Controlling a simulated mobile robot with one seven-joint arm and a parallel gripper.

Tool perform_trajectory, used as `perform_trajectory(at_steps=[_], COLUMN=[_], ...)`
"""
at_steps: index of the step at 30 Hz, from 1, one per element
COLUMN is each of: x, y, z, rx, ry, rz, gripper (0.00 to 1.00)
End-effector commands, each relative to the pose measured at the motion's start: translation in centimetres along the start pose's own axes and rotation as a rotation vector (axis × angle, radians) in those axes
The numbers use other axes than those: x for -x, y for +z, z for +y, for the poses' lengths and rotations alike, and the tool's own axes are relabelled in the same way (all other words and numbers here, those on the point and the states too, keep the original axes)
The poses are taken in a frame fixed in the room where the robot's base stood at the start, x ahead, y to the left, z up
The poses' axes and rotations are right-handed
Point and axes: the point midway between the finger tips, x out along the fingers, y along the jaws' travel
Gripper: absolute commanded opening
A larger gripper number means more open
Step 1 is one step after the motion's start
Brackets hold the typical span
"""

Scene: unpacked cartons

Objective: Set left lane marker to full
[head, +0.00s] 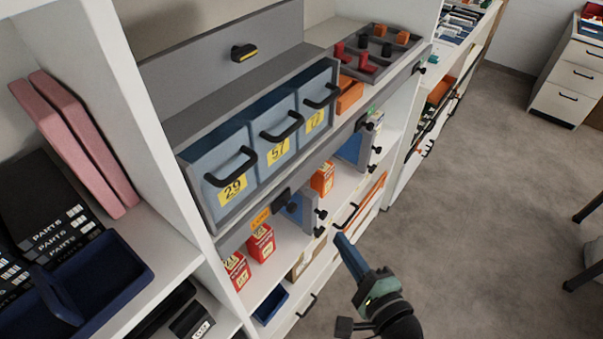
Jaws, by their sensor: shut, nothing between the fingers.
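A grey rail (322,160) runs along the shelf front below the numbered bins. A black block (281,201) sits on its left part, beside a small orange label (260,217) whose lettering is too small to read surely. Another black block (362,121) sits further right on the rail. I cannot tell for certain which is the left lane marker; the left black block looks likely. No "full" wording is legible. My gripper (341,240) is shut and empty, in front of the lower shelf, below and right of the left block, apart from the rail.
Blue-grey bins (217,174) with black handles and yellow number tags stand above the rail. Red boxes (262,243) stand on the shelf below. Black knobs (321,214) and drawer handles (346,216) stick out nearby. The carpet (470,200) at right is open.

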Motion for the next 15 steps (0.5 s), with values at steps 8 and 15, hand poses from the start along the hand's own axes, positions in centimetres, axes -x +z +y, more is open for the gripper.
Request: perform_trajectory(at_steps=[8, 15], x=[1.10, 1.07], y=[0.30, 0.27], z=[-0.09, -0.04], rx=[-0.085, -0.083], ry=[-0.004, -0.005], rz=[-0.005, -0.005], gripper=[0.00, 0.00])
